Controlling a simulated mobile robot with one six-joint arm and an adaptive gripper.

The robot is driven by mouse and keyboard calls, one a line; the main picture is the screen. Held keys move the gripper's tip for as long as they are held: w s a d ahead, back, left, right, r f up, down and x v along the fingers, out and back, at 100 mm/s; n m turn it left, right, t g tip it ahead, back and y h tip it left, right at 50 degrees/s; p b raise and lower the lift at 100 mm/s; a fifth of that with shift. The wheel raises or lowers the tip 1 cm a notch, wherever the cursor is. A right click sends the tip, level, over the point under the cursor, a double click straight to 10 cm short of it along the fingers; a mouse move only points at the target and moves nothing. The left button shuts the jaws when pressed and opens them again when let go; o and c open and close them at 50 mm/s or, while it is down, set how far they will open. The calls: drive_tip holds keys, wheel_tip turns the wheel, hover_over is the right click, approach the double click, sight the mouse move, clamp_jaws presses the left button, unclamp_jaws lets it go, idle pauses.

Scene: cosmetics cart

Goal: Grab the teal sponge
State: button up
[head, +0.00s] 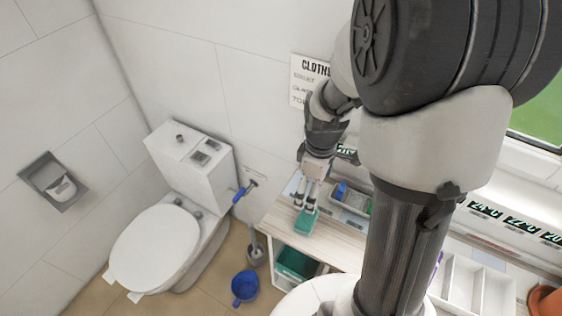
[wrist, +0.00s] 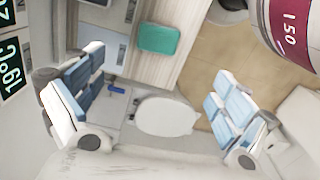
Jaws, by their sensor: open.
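The teal sponge (head: 306,222) lies on the pale wooden top of the cart (head: 283,232), near its left end. It also shows in the wrist view (wrist: 158,39) as a rounded teal block at the upper middle, fully visible. My gripper (head: 305,205) points down just over the sponge in the head view, overlapping its far edge. In the wrist view my gripper (wrist: 160,66) has its two blue-padded fingers spread wide, one on each side, with nothing between them. The sponge appears beyond the fingertips, and I see no contact.
A grey tray (head: 338,211) with blue and green items sits right of the sponge. A green bin (head: 296,263) is on the shelf below. A toilet (head: 155,247) and a blue bucket (head: 245,287) stand left of the cart. A wall is behind.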

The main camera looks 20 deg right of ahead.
drive_tip(key=b, duration=0.3)
hover_over(307, 218)
drive_tip(key=f, duration=1.1)
drive_tip(key=shift+s+d, duration=0.1)
drive_tip(key=shift+s, duration=0.15)
drive_tip(key=f, duration=0.2)
drive_tip(key=f+b, duration=0.1)
drive_tip(key=f, duration=0.1)
drive_tip(key=f+b, duration=0.1)
drive_tip(key=f, duration=0.1)
drive_tip(key=shift+w+f, duration=0.3)
drive_tip(key=shift+w, duration=0.05)
drive_tip(key=shift+c, duration=0.4)
drive_tip(key=c, duration=0.9)
drive_tip(key=shift+r, duration=0.15)
